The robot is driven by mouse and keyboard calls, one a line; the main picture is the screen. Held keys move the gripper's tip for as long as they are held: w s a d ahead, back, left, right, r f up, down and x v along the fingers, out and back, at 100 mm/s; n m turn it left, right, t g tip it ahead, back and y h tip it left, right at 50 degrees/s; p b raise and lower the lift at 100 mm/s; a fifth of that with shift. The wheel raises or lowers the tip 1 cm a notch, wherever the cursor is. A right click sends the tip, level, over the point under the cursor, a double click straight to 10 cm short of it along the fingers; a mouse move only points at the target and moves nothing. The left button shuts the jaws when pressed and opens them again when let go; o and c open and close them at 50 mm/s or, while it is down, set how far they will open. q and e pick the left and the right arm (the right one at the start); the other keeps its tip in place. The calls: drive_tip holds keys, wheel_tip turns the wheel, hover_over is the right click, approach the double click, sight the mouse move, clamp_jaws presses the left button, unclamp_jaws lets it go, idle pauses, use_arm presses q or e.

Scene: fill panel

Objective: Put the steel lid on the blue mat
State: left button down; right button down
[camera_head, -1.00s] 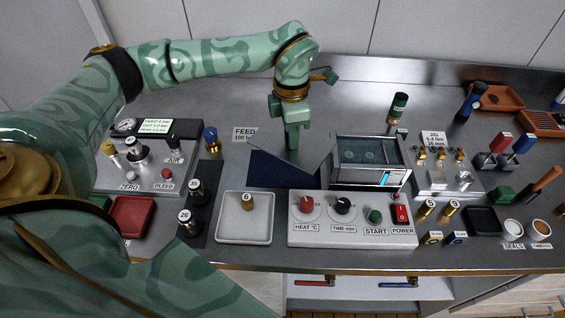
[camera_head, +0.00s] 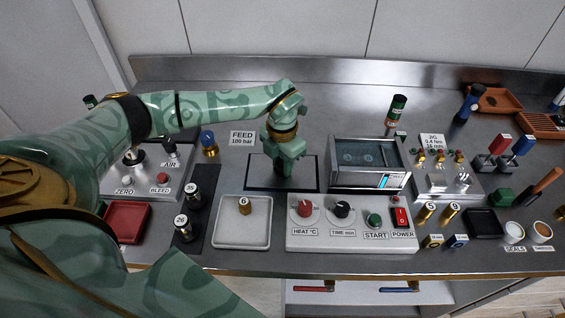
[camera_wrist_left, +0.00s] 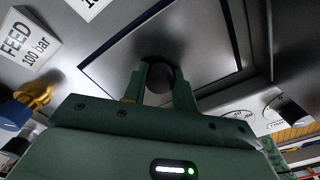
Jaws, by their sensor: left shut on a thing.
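The steel lid (camera_head: 306,172) is a flat grey plate with a dark knob; it also shows in the left wrist view (camera_wrist_left: 205,45). It lies flat over the blue mat (camera_head: 285,190), whose dark blue edge shows around it, also in the wrist view (camera_wrist_left: 219,84). I cannot tell whether it touches the mat fully. My left gripper (camera_head: 284,172) points down at the middle of the lid, and in the wrist view (camera_wrist_left: 160,85) its fingers are shut on the lid's knob. My right gripper is not in view.
A glass-topped oven box (camera_head: 368,165) stands close to the right of the mat. A control panel (camera_head: 350,240) and a white tray (camera_head: 228,239) lie in front. The FEED card (camera_head: 242,138) is at the mat's back left. The counter behind the mat is clear.

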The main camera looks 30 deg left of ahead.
sight(282, 163)
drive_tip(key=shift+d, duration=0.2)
use_arm(q)
drive_tip(key=c, duration=1.1)
unclamp_jaws()
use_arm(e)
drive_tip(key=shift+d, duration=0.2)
use_arm(q)
drive_tip(key=shift+r+p, duration=1.1)
drive_tip(key=shift+r, duration=5)
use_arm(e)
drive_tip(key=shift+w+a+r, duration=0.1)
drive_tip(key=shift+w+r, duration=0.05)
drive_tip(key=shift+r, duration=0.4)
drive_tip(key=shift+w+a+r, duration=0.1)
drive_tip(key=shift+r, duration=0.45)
